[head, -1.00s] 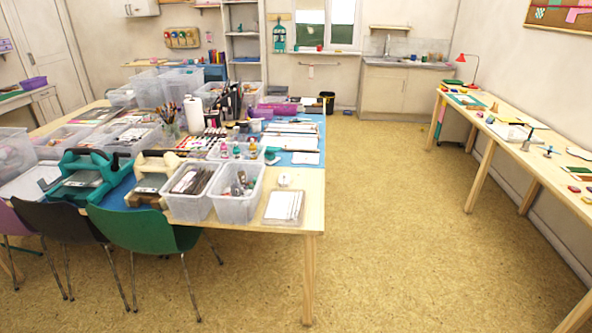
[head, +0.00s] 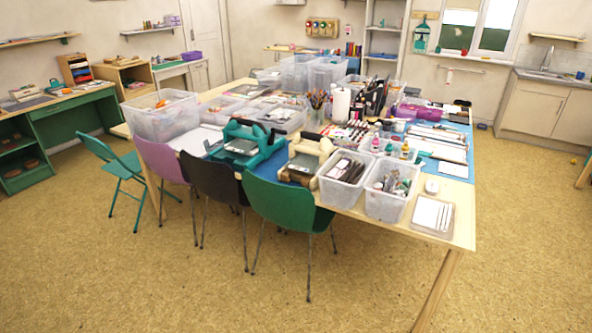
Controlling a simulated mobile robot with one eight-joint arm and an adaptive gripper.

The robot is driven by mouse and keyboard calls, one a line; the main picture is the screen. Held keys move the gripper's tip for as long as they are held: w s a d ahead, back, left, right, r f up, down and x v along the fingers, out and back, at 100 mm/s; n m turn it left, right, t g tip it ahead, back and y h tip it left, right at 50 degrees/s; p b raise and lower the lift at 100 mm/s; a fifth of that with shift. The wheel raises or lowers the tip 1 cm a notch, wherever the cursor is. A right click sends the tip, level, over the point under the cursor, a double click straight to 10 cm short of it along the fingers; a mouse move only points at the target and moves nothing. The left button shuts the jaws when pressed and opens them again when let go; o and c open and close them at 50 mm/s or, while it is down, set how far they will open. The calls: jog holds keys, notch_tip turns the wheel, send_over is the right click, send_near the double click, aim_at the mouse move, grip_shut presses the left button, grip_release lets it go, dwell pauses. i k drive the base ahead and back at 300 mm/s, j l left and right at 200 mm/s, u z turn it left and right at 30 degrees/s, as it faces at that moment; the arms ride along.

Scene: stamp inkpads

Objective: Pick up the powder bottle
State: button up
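I cannot make out the powder bottle for certain. Several small bottles (head: 404,150) with coloured caps stand on the craft table behind the front clear bins, too small to identify. More small bottles and tubes (head: 396,183) lie in the front right clear bin. My gripper is not in view.
The large craft table (head: 459,228) fills the middle, crowded with bins and tools. Green (head: 285,213), dark (head: 210,180) and purple (head: 162,162) chairs line its near side; a teal folding chair (head: 122,170) stands left. The floor (head: 130,280) in front is clear.

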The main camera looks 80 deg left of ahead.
aim_at(396, 169)
jog(key=u, duration=1.95)
